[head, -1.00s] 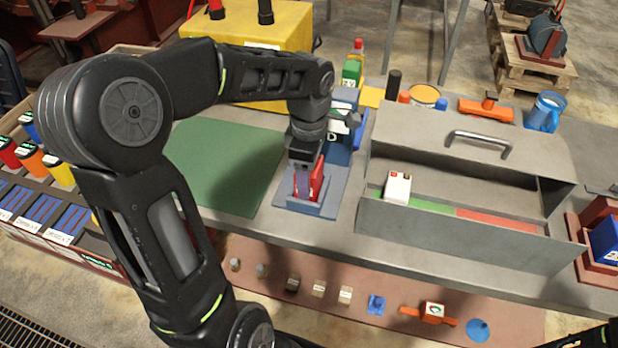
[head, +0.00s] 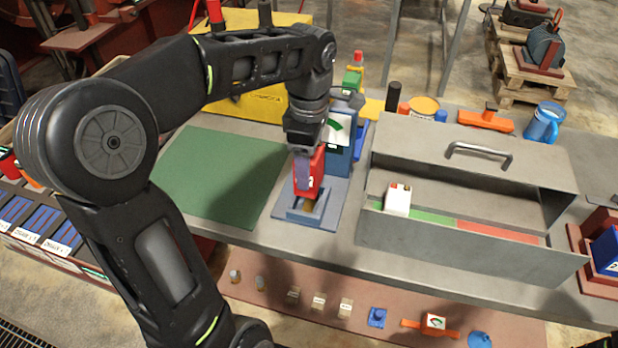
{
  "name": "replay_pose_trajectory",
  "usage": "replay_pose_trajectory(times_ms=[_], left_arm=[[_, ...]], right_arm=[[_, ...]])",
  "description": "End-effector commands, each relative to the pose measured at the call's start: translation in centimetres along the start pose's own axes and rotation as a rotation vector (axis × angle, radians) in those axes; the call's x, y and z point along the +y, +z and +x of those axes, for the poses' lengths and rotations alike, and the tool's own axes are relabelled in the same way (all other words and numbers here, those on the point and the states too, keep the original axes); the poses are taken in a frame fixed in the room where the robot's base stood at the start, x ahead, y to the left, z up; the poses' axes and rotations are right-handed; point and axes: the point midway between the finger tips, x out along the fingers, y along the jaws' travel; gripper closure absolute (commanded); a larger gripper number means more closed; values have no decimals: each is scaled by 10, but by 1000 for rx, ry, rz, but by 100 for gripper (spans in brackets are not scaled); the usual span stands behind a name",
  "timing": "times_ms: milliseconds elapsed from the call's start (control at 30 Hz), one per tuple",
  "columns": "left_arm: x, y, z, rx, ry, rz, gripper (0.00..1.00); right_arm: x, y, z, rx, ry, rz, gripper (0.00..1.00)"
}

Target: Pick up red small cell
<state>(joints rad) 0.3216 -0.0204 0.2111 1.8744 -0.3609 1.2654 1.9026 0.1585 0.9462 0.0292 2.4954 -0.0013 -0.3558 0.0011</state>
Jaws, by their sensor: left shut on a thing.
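The red small cell (head: 313,176) is in the jaws of my left gripper (head: 305,165), which is shut on it. The cell hangs upright just above the blue-grey cradle (head: 316,216) of the blue tester (head: 341,152), and a brown patch of the cradle floor shows under it. The gripper and wrist hide part of the cell and of the tester. My right gripper is not clearly in view; only a dark bit of my right arm shows at the bottom right corner.
A green mat (head: 215,175) lies left of the tester. A grey metal case (head: 470,225) with a handle stands to the right, holding a white cell (head: 398,199) above green and red strips. Orange tools and a blue mug (head: 544,118) stand behind it. Small parts lie on a lower brown shelf (head: 385,298).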

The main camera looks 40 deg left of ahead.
Motion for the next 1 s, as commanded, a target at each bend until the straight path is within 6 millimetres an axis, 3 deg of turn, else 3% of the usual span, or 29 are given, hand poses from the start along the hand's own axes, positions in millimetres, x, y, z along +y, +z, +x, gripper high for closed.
replay_pose_trajectory(times_ms=[100,300,1000], left_arm=[[1,1,-20,-1,5,1,100],[0,0,-34,0,2,1,100],[0,0,-34,0,2,1,100]], right_arm=[[0,0,0,0,0,0,100],[0,0,0,0,0,0,100],[0,0,0,0,0,0,100]])
